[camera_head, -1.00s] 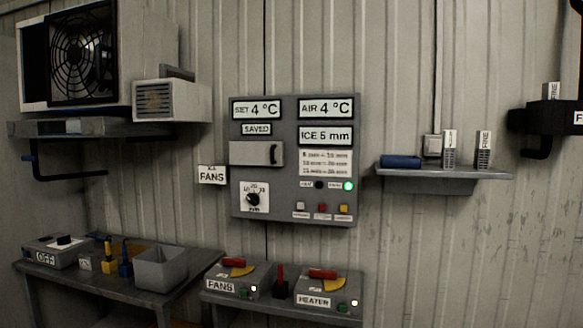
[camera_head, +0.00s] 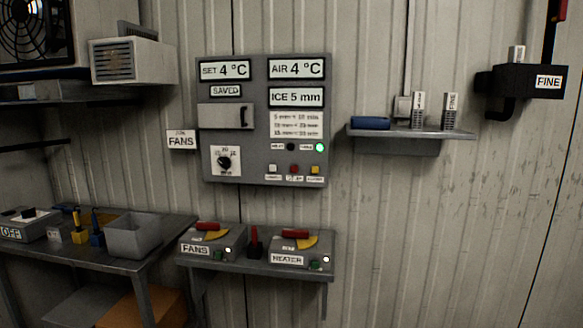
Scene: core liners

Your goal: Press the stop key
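The grey control panel (camera_head: 265,120) hangs on the corrugated wall, left of the middle of the head view. Along its lower right edge sit a white key (camera_head: 272,168), a red key (camera_head: 294,169) and a yellow key (camera_head: 315,170). The small label under the red key seems to read STOP, though it is blurred. A green lamp (camera_head: 320,147) is lit above the keys. The displays read SET 4 °C, AIR 4 °C, SAVED and ICE 5 mm. Neither of my grippers is in view.
Below the panel, a low shelf holds the FANS box (camera_head: 213,242) and the HEATER box (camera_head: 301,250). A table with a grey bin (camera_head: 134,236) stands at left. A wall shelf (camera_head: 410,133) and a FINE box (camera_head: 522,81) are at right. The space before the panel looks clear.

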